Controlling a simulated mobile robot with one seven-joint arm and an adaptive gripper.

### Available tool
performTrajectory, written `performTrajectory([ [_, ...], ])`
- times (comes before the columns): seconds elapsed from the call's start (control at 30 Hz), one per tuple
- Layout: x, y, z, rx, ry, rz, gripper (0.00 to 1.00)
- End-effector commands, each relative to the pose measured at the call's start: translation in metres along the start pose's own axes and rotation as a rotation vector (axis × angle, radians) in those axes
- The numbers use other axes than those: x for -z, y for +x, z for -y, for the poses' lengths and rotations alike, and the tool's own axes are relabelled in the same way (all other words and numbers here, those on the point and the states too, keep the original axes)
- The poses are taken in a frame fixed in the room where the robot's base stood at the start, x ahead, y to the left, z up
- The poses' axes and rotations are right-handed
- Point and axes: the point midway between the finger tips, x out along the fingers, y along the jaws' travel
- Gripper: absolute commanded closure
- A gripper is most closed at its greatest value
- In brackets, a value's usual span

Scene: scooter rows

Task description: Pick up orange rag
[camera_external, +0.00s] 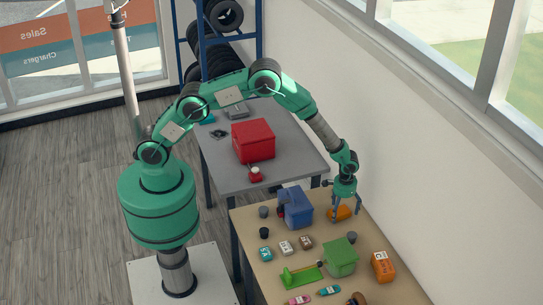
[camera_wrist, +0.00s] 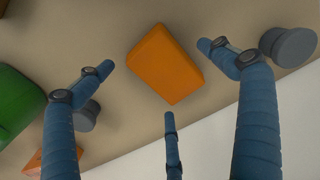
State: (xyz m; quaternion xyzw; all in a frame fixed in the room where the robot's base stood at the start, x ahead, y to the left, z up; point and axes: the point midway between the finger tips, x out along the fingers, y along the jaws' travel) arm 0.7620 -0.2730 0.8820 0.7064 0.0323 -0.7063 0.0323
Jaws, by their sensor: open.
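The orange rag (camera_external: 341,213) lies on the tan table near its wall-side edge, looking like a folded block. In the wrist view the rag (camera_wrist: 165,64) is near the middle, tilted, with its whole upper face visible. My gripper (camera_external: 346,216) points down over the rag, and its fingers partly cover it in the external view. In the wrist view my gripper (camera_wrist: 158,70) has its blue fingers spread around the rag, with visible gaps and nothing held. I cannot tell exactly how high the fingertips are above the table.
A blue container (camera_external: 297,208) stands left of the rag. A green box (camera_external: 341,257), an orange box (camera_external: 383,266) and a dark grey cylinder (camera_external: 351,237) stand nearer the camera. A grey cylinder (camera_wrist: 288,46) is close to a finger. The wall borders the table's right side.

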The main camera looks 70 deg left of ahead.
Motion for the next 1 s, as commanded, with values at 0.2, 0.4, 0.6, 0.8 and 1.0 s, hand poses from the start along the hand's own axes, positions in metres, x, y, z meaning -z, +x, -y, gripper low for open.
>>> performTrajectory([
  [0.2, 0.0, 0.0007, 0.0, 0.0, 0.0, 0.0, 0.06],
  [0.4, 0.0, 0.0007, 0.0, 0.0, 0.0, 0.0, 0.06],
  [0.6, -0.0001, 0.0007, 0.0001, 0.0, 0.0, 0.0, 0.2],
  [0.8, -0.0002, 0.0008, 0.0001, 0.0, 0.0, 0.001, 0.51],
  [1.0, -0.0003, 0.0009, 0.0002, 0.0, 0.0, 0.001, 0.51],
])
